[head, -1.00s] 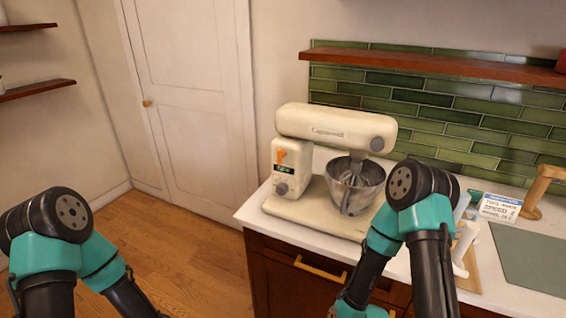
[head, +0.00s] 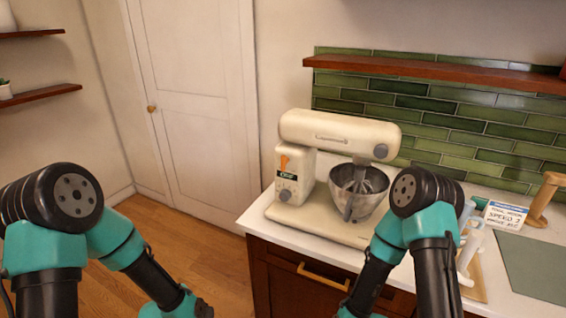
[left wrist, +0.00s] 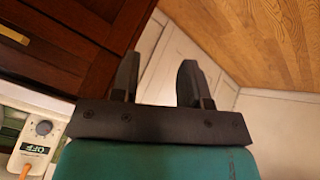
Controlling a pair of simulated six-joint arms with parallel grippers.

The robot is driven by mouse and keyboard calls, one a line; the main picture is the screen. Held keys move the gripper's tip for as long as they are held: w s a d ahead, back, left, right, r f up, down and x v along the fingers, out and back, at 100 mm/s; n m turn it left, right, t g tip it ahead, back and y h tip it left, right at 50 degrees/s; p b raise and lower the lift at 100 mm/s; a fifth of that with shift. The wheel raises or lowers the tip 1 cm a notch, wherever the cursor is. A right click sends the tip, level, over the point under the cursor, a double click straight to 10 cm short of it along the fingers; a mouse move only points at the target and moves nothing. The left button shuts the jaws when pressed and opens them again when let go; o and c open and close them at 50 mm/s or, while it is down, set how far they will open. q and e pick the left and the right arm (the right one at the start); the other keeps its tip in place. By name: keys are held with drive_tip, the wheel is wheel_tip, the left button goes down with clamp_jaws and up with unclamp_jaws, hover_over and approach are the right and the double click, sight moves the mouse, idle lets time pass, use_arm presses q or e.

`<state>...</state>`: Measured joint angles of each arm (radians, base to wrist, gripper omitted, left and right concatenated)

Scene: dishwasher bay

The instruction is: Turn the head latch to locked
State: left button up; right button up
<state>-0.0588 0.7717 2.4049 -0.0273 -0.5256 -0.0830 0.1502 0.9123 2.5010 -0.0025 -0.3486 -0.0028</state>
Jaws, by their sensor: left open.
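A cream stand mixer (head: 338,132) stands on the white counter with its head level over a metal bowl (head: 358,188). An orange latch lever (head: 284,162) points up on the side of its column, above a small display and a grey knob (head: 285,194). In the left wrist view the display (left wrist: 34,149) reads OFF, and part of the orange lever (left wrist: 25,171) shows at the bottom left edge. My left gripper (left wrist: 157,80) is open and empty, apart from the mixer, with cabinet and floor beyond it. My right gripper is out of view.
A sign card (head: 503,216) reading SPEED 2, a wooden stand (head: 545,198) and a grey-green mat (head: 535,262) are on the right of the counter. A wooden shelf (head: 430,77) runs above. The floor left of the cabinet is clear.

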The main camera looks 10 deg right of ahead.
sight(282, 162)
use_arm(q)
drive_tip(key=w+d+r+m+t+h, duration=0.1)
drive_tip(key=w+d+r+t, duration=0.15)
drive_tip(key=r, duration=0.25)
drive_tip(key=w+d+r+m+t, duration=0.1)
drive_tip(key=w+d+r, duration=0.3)
drive_tip(key=r, duration=0.2)
drive_tip(key=w+d+r+m+t+h, duration=0.1)
drive_tip(key=w+d+r+t, duration=0.15)
drive_tip(key=r, duration=0.25)
drive_tip(key=w+d+r+m+t+h, duration=0.1)
drive_tip(key=d+r, duration=0.3)
drive_tip(key=r, duration=0.6)
drive_tip(key=w+d+r+m+t+h, duration=0.1)
drive_tip(key=d+r, duration=0.4)
drive_tip(key=r, duration=0.5)
drive_tip(key=shift+d+m+t+h, duration=0.15)
drive_tip(key=shift+m+t+h, duration=0.25)
drive_tip(key=shift+t+h, duration=0.4)
drive_tip(key=x, duration=1.7)
drive_tip(key=shift+d, duration=0.3)
clamp_jaws()
